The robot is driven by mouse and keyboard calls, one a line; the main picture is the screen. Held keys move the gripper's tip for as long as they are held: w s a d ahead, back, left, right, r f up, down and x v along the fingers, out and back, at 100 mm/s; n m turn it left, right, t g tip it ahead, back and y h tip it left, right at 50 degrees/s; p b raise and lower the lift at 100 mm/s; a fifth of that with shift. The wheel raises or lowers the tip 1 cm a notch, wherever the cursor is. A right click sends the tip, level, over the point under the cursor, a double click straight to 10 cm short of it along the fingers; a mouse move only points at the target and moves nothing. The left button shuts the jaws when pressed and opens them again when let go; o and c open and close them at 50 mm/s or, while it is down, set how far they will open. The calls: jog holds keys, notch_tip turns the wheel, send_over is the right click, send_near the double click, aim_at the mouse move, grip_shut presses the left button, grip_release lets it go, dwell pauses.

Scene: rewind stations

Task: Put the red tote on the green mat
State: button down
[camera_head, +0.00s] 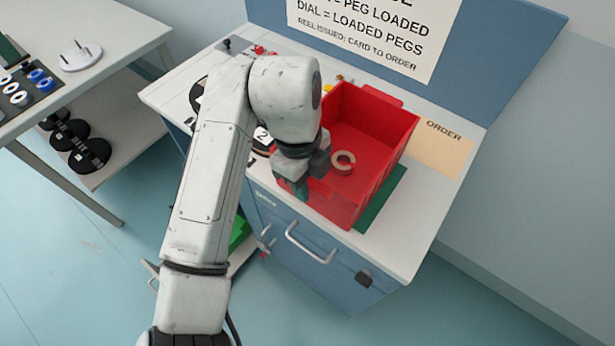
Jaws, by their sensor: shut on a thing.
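The green mat (383,203) shows as a strip along the tote's right side; the tote hides the rest. I cannot tell whether the tote rests on the mat or hangs just above it. My gripper (301,188) is at the tote's near left wall and is shut on it. My arm hides part of the counter to the left of the tote.
The white counter (418,223) has free room to the right of the tote, near a tan order card (440,148). A blue board with a printed sign (375,30) stands behind. Black reels (78,145) lie on a shelf at left, under a table with several small parts.

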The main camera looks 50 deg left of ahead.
jog(key=shift+f+b, duration=0.3)
jog(key=shift+f, duration=0.25)
dwell(0.5)
jog(key=c, duration=0.8)
grip_release()
jog(key=shift+o, duration=0.2)
